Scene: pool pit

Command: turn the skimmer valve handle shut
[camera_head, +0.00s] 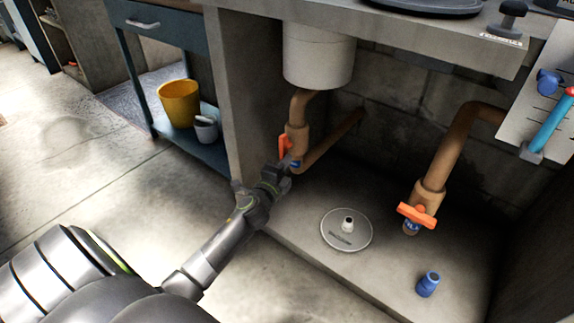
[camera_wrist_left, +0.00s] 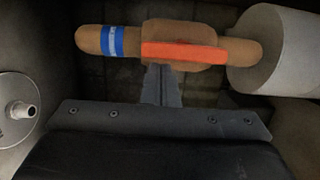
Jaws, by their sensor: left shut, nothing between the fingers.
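An orange valve handle (camera_head: 284,147) sits on the tan pipe valve (camera_head: 297,138) under a white canister (camera_head: 318,58). In the left wrist view the handle (camera_wrist_left: 185,52) lies along the pipe, with a blue band (camera_wrist_left: 112,41) on the pipe beside the valve body. My left gripper (camera_head: 287,164) is shut and empty, just below the handle. In the wrist view its fingertips (camera_wrist_left: 161,72) end close to the handle's edge near one end; I cannot tell if they touch. Any lettering on the band is unreadable. My right gripper is not in view.
A second tan pipe (camera_head: 450,150) carries another orange handle (camera_head: 417,214), set across it. A round plate (camera_head: 346,242) with a white fitting and a blue cap (camera_head: 428,284) are on the pit floor. Concrete walls enclose the pit. A yellow bucket (camera_head: 179,103) stands on a shelf.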

